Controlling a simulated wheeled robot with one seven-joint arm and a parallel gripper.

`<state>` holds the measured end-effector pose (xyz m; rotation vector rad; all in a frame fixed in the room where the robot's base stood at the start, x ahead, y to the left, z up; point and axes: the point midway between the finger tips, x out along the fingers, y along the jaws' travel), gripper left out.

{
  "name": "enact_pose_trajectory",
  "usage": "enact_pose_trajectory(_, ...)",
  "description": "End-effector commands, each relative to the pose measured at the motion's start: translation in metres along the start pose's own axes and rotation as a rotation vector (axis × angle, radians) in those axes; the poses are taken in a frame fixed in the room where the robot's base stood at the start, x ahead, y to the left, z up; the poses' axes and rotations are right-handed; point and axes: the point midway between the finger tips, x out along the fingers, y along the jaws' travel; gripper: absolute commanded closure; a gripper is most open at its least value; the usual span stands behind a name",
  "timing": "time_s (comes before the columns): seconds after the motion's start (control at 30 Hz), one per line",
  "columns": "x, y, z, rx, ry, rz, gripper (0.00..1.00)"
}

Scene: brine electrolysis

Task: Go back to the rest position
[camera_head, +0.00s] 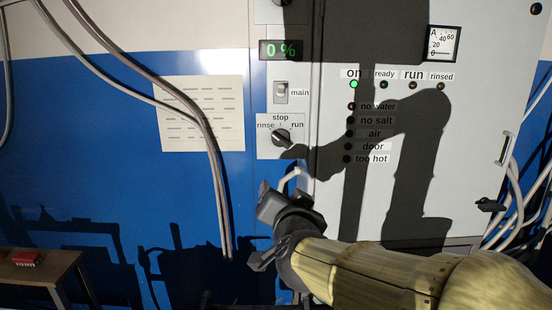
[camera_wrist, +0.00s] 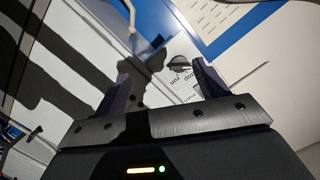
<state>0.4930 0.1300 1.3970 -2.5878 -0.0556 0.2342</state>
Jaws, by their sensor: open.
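My gripper (camera_head: 282,187) is in front of the grey control cabinet, just below the rotary switch marked rinse, stop and run. In the wrist view my gripper (camera_wrist: 160,85) has its two fingers spread apart with nothing between them. The rotary switch (camera_head: 281,138) is a black knob on a white plate, apart from the fingers in the head view. It also shows, tilted, beyond the fingers in the wrist view (camera_wrist: 180,62). My arm comes in from the lower right.
The cabinet (camera_head: 470,140) has a lit green "on" lamp (camera_head: 354,85), a main switch (camera_head: 281,92), a 0 % display (camera_head: 281,49) and a dial (camera_head: 442,43). Cables (camera_head: 190,100) hang at left. A small table (camera_head: 50,268) with a red object (camera_head: 27,257) stands lower left.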

Motion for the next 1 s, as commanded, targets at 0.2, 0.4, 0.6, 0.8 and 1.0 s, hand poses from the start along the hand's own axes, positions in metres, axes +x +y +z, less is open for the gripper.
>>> enact_pose_trajectory(0.2, 0.004, 0.094, 0.091, -0.21, -0.389, 0.113, 0.27)
enact_pose_trajectory(0.4, -0.038, 0.183, 0.158, -0.336, -0.76, 0.248, 0.27)
enact_pose_trajectory(0.6, -0.096, 0.248, 0.195, -0.407, -1.061, 0.366, 0.27)
enact_pose_trajectory(0.8, -0.112, 0.261, 0.201, -0.423, -1.135, 0.394, 0.27)
enact_pose_trajectory(1.0, -0.111, 0.26, 0.201, -0.423, -1.131, 0.392, 0.27)
